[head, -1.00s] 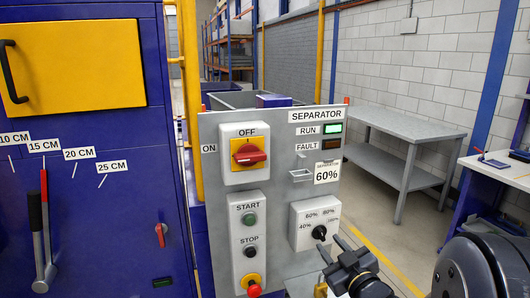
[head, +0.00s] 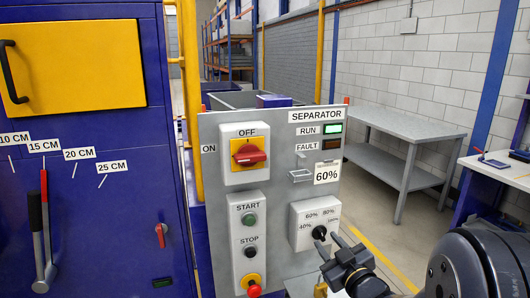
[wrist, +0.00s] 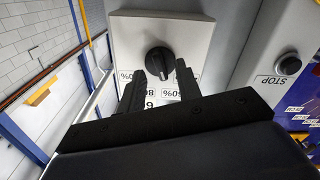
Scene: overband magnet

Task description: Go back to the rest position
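My gripper (head: 329,242) is at the lower right of the separator panel in the head view, just in front of the black selector knob (head: 319,232). In the wrist view the two black fingers of my gripper (wrist: 160,75) stand apart, with a gap between them. The knob (wrist: 160,62) shows beyond and between the fingertips, on its pale box. I cannot tell whether the fingers touch it. Nothing is held. The knob's exact setting is hard to read.
The RUN lamp (head: 332,129) is green. A grey table (head: 400,127) stands behind at right. A blue machine (head: 90,220) fills the left.

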